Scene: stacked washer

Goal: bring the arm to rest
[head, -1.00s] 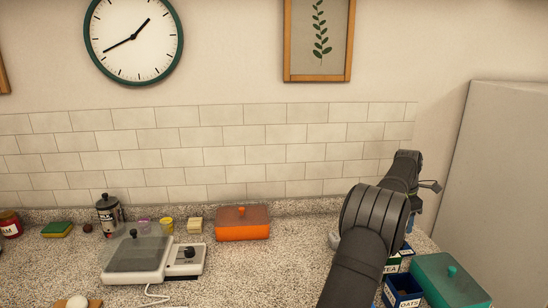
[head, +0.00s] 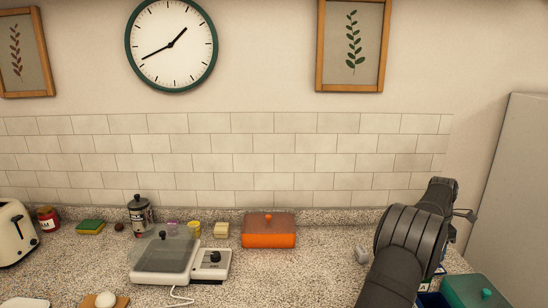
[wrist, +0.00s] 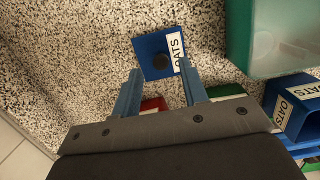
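My gripper (wrist: 159,68) shows in the wrist view with its two blue fingers apart. A blue square lid labelled OATS (wrist: 150,44), with a dark knob, lies just beyond the fingertips; I cannot tell whether they touch it. An open blue canister labelled OATS (wrist: 291,112) stands at the right. In the head view my dark arm reaches in from the lower right, bent at a thick joint, and its end is mostly hidden.
A green lidded box (head: 470,290) stands right of the arm; it also fills the wrist view's upper right (wrist: 262,40). Red (wrist: 152,104) and green (wrist: 226,91) items lie by the fingers. An orange dish (head: 269,240) and white scale (head: 165,262) stand left on the speckled counter (head: 320,270).

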